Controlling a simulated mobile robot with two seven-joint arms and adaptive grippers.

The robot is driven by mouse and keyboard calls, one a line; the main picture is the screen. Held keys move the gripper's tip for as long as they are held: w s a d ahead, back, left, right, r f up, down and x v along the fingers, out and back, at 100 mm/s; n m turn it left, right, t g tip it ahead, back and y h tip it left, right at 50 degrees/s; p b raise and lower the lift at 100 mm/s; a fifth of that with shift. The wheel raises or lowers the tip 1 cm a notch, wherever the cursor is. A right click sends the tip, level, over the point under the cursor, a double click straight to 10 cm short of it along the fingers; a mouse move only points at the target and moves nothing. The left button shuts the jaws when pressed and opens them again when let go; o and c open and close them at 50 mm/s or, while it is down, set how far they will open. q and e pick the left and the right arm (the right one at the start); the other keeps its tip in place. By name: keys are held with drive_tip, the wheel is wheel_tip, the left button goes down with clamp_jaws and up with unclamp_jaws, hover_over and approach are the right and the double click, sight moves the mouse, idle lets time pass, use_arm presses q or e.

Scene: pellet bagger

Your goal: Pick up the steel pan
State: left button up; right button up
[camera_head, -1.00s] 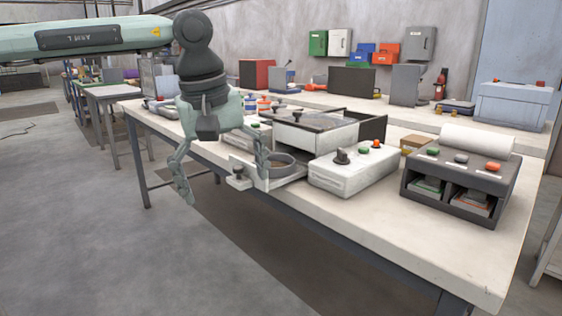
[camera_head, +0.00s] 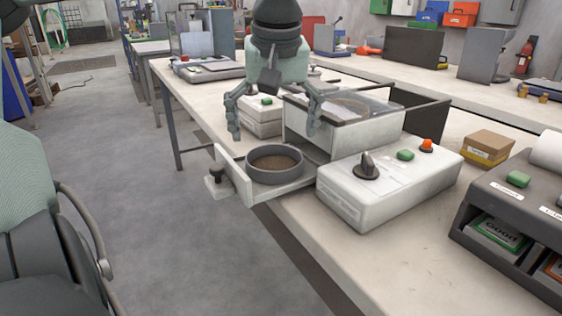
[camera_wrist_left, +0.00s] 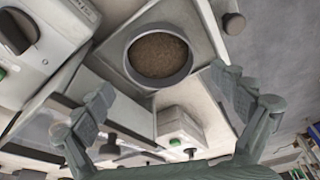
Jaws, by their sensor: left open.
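The steel pan (camera_head: 275,164) is a round grey dish with brown pellets in it. It sits on the pulled-out drawer tray (camera_head: 236,176) of the bagger (camera_head: 343,122). My left gripper (camera_head: 274,134) is open and empty, with its fingers spread and pointing down, above and behind the pan in the head view. In the left wrist view the pan (camera_wrist_left: 158,55) lies beyond the open fingertips (camera_wrist_left: 160,84), apart from them. My right gripper is not in view.
A white control box (camera_head: 388,177) with a black knob, green button and orange button stands right of the pan. A dark rack (camera_head: 520,220) and a small cardboard box (camera_head: 487,147) are farther right. The floor left of the table is clear.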

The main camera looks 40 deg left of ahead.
sight(274, 167)
use_arm(q)
drive_tip(key=x, duration=0.6)
drive_tip(key=shift+w+r, duration=0.1)
drive_tip(key=shift+w, duration=0.05)
drive_tip(key=c, duration=0.9)
